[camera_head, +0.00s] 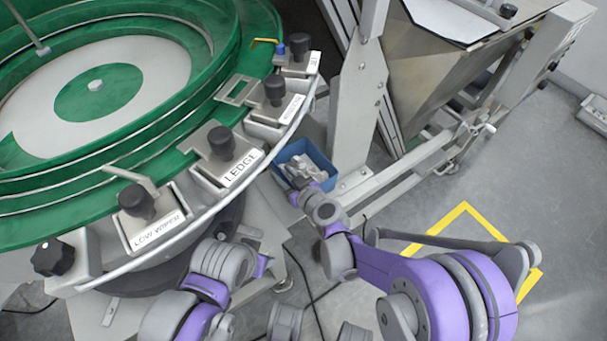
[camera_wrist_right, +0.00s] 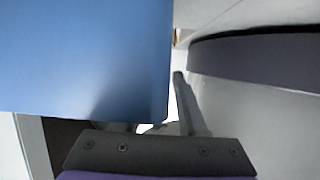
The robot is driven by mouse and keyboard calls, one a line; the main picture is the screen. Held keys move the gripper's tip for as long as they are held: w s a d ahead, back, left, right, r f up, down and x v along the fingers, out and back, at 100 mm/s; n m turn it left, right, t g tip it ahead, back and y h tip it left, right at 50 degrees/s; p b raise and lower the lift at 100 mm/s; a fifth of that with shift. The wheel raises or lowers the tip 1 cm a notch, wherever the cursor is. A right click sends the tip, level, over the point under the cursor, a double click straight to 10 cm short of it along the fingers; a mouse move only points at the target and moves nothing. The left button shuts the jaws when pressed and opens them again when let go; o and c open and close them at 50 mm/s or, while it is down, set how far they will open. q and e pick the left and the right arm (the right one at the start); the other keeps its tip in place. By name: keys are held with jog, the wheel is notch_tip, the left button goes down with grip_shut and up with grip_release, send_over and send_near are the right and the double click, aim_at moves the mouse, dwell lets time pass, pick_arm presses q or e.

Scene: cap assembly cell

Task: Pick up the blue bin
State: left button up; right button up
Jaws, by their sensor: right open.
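The blue bin (camera_head: 321,157) sits low below the rim of the green bowl feeder, beside a grey metal post. Whitish-grey pieces (camera_head: 304,165) show inside it. My right gripper (camera_head: 298,180) is at the bin's near side and overlaps it in the head view. In the right wrist view the bin's blue wall (camera_wrist_right: 85,60) fills the upper left, very close. One finger of my open right gripper (camera_wrist_right: 155,128) stands right of the wall; the other is mostly hidden by the blue. I cannot tell whether they touch. My left arm shows at the lower left, but its gripper does not.
The green bowl feeder (camera_head: 150,167), with black knobs and labelled blocks along its rim, stands left of the bin. The grey post (camera_head: 357,110) and a metal hopper (camera_head: 430,65) stand close to its right. Yellow floor tape (camera_head: 451,217) marks open floor at the right.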

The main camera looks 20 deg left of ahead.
grip_shut()
dwell(1.3)
